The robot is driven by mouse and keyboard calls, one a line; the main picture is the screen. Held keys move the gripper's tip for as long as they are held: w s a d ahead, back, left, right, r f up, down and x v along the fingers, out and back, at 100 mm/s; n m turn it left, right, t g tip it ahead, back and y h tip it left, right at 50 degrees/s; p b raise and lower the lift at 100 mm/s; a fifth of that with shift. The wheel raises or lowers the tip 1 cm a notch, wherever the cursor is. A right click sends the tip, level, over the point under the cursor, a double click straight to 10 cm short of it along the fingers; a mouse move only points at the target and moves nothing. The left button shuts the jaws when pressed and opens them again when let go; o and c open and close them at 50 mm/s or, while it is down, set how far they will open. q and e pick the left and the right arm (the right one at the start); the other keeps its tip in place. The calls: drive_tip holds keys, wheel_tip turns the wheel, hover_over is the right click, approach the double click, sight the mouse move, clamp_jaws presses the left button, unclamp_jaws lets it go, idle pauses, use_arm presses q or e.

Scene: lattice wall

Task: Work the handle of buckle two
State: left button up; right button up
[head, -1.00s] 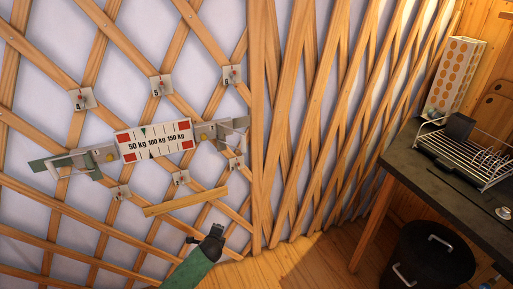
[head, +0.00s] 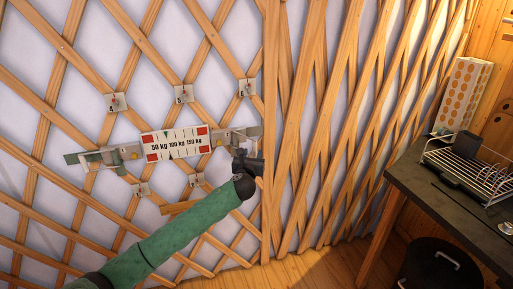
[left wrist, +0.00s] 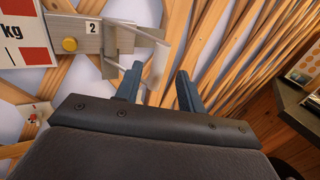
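Buckle two (head: 222,138) is a grey metal fitting at the right end of the white gauge board. In the left wrist view its plate (left wrist: 91,28) bears a "2" beside a yellow knob (left wrist: 69,44). Its grey handle (left wrist: 158,62) sticks out to the right and reaches down towards the gap between my fingertips. My left gripper (head: 249,163) is just below the buckle's right end. The left wrist view shows its two blue fingers (left wrist: 158,85) spread apart. I cannot tell whether they touch the handle. My right gripper is not in view.
The gauge board (head: 175,143) reads 50, 100 and 150 kg. Another buckle (head: 105,157) sits at its left end. Several small numbered plates (head: 183,94) hang on the wooden lattice. A dark counter (head: 445,200) with a dish rack (head: 465,157) stands at right.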

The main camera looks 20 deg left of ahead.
sight(255, 147)
use_arm(q)
drive_tip(key=w, duration=0.1)
drive_tip(key=w+p, duration=0.1)
drive_tip(key=w, duration=0.2)
drive_tip(key=shift+w+a, duration=0.25)
drive_tip(key=shift+w, duration=0.1)
drive_tip(key=shift+w+a+p, duration=0.2)
drive_tip(key=shift+w+p, duration=0.15)
drive_tip(key=shift+w, duration=0.35)
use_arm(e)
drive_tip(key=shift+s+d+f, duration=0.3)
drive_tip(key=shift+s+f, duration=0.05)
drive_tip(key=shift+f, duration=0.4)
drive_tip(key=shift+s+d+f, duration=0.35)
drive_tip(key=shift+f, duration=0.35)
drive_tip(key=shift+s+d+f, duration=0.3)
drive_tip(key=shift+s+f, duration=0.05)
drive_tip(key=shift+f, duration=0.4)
use_arm(q)
drive_tip(key=shift+c, duration=0.2)
clamp_jaws()
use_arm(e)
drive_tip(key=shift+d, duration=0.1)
